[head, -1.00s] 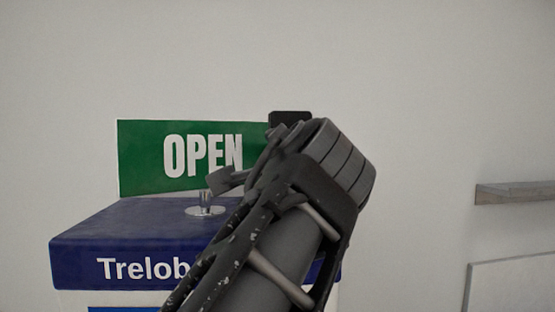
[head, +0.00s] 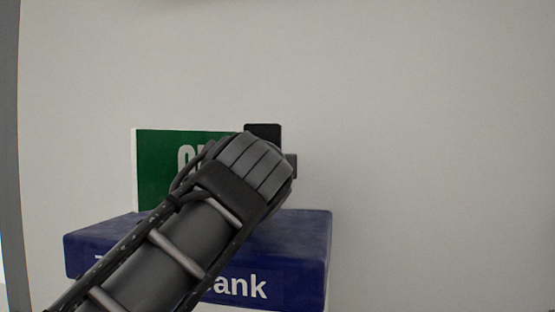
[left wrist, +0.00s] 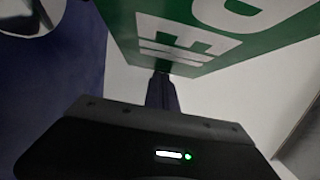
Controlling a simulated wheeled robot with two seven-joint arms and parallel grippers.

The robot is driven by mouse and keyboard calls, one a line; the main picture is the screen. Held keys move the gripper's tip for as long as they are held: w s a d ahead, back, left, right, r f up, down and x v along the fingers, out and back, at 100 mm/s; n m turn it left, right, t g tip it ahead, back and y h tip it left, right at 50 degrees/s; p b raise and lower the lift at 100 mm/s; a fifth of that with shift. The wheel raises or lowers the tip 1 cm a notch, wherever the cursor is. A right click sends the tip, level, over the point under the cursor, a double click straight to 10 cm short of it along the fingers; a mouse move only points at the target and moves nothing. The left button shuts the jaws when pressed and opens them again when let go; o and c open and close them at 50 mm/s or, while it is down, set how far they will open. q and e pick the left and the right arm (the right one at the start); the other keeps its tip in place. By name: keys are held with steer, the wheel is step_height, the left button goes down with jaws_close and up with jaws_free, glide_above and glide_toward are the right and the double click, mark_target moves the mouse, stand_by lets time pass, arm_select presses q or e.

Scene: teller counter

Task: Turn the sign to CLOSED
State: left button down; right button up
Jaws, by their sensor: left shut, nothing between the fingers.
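The green sign (head: 155,165) stands upright on top of the blue box and shows its OPEN face, with only the first letters visible past my arm. It also shows large and tilted in the left wrist view (left wrist: 190,50). My left arm covers the sign's right part and its stand in the head view. My left gripper (left wrist: 162,90) is shut and empty, its fingers close to the sign's edge; I cannot tell if they touch. In the head view the fingers are mostly hidden behind the wrist. My right gripper is not in view.
The blue box top (head: 100,235) with white "ank" lettering carries the sign. A pale round disc (left wrist: 28,18) sits on the blue surface in the left wrist view. A grey upright edge (head: 9,150) is at the far left.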

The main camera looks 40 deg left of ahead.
arm_select(q)
steer(key=shift+a+n+g+y, duration=0.3)
steer(key=shift+a+n+y, duration=0.1)
steer(key=shift+a+y, duration=0.15)
steer(key=shift+w+a+r+n+g+y+p, duration=0.1)
steer(key=shift+w+a+n+g+y+p, duration=0.1)
steer(key=shift+a+n+g+y+p, duration=0.55)
steer(key=shift+a+n+g+y, duration=0.2)
steer(key=shift+n+g+y, duration=0.25)
steer(key=shift+g+y, duration=0.15)
steer(key=a+n+g, duration=0.1)
steer(key=a+g+y, duration=0.1)
steer(key=n+g+y+p, duration=0.1)
steer(key=shift+s+a+n+g, duration=0.25)
steer(key=shift+a+n, duration=0.05)
steer(key=shift+a, duration=0.1)
steer(key=shift+s+a+n+g+y, duration=0.35)
steer(key=shift+a+n+g+y, duration=0.2)
steer(key=shift+a+n+g, duration=0.5)
steer(key=shift+s+a+n+g+y, duration=0.35)
steer(key=shift+n+g+y, duration=0.3)
steer(key=shift+g, duration=0.8)
steer(key=shift+d, duration=0.1)
steer(key=d, duration=0.3)
steer(key=s+d+b, duration=0.1)
steer(key=d, duration=0.3)
steer(key=shift+s+d, duration=0.2)
steer(key=shift+d, duration=0.05)
